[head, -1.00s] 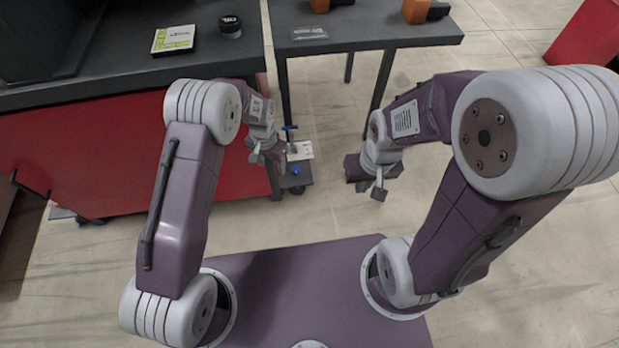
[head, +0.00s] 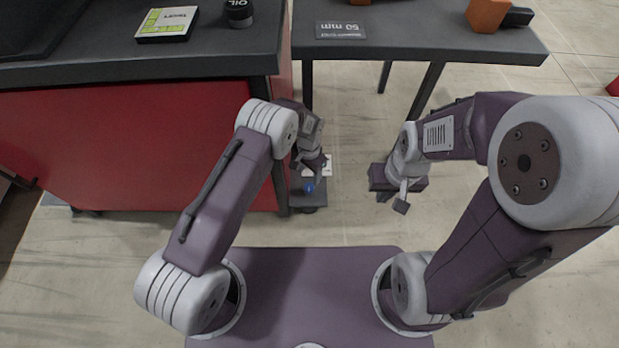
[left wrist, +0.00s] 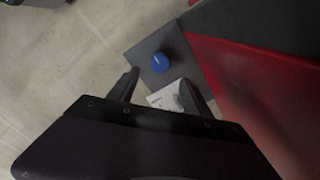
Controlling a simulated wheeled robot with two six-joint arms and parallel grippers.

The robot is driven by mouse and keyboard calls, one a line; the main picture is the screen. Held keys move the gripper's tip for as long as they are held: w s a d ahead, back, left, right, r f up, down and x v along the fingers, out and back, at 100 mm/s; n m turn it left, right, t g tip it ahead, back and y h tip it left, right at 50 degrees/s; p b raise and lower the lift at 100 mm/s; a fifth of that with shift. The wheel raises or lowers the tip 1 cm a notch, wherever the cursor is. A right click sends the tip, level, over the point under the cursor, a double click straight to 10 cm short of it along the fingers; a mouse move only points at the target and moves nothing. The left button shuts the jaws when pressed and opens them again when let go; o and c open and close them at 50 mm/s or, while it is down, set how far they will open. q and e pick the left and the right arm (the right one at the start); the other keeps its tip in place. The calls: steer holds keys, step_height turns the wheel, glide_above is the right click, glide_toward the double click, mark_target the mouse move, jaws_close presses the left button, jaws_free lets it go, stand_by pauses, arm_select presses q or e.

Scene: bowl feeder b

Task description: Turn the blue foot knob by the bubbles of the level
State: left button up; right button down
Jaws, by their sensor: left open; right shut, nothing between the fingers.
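The blue foot knob (head: 309,187) sits low on a dark foot plate (head: 318,200) near the floor, below the corner where the red cabinet and the dark table meet. It also shows in the left wrist view (left wrist: 160,63), ahead of my fingers. My left gripper (head: 312,170) hangs just above and behind the knob. In the left wrist view its fingers (left wrist: 156,90) are apart, with a white label card (left wrist: 165,97) seen between them. My right gripper (head: 397,200) is shut and empty, off to the right over the floor. I cannot make out the level or its bubbles.
The red cabinet (head: 140,150) stands close left of the knob. A black oil tin (head: 238,13) stands on the cabinet top. Floor is clear to the right.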

mark_target(309, 187)
arm_select(q)
steer(key=shift+s+f+b, duration=0.1)
steer(key=shift+f+b, duration=0.2)
steer(key=shift+b, duration=0.05)
step_height(309, 187, down, 8)
steer(key=b, duration=0.5)
steer(key=shift+f+b, duration=0.2)
steer(key=shift+b, duration=0.2)
steer(key=shift+r, duration=0.1)
jaws_close()
